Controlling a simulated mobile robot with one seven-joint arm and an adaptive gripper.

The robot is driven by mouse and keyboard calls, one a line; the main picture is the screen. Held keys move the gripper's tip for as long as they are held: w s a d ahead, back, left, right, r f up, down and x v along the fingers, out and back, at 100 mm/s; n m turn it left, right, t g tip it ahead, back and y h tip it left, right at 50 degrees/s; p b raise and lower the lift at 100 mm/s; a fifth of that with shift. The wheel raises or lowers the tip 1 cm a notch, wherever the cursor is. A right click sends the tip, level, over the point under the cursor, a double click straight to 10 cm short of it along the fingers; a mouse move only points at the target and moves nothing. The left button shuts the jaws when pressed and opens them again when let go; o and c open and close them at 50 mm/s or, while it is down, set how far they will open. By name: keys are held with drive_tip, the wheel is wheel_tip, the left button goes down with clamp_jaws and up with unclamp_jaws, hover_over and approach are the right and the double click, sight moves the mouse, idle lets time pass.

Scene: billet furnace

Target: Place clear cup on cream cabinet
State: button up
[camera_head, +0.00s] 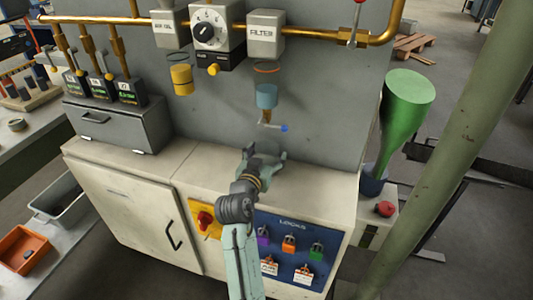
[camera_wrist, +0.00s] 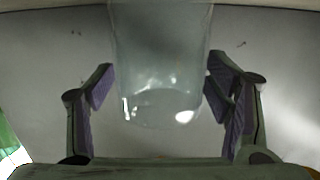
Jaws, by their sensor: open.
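A clear cup (camera_wrist: 160,75) shows in the wrist view between the two fingers of my gripper (camera_head: 264,157). The fingers are open, one on each side of the cup, with a small gap on the left; contact on the right is hard to tell. In the head view my gripper is low over the top of the cream cabinet (camera_head: 125,205), close to the grey back panel. The cup is hard to make out there, near the fingertips. In the wrist view the cup's rounded end is near the palm; whether it touches the cabinet top cannot be told.
A blue-bottomed filter bowl with a small valve (camera_head: 270,125) hangs above my gripper. A grey metal box (camera_head: 115,125) stands on the cabinet's left side. A green funnel (camera_head: 405,105) stands at the right, near a green post (camera_head: 455,140).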

drive_tip(key=b+v, duration=0.2)
drive_tip(key=v, duration=1)
drive_tip(key=shift+w+r, duration=0.1)
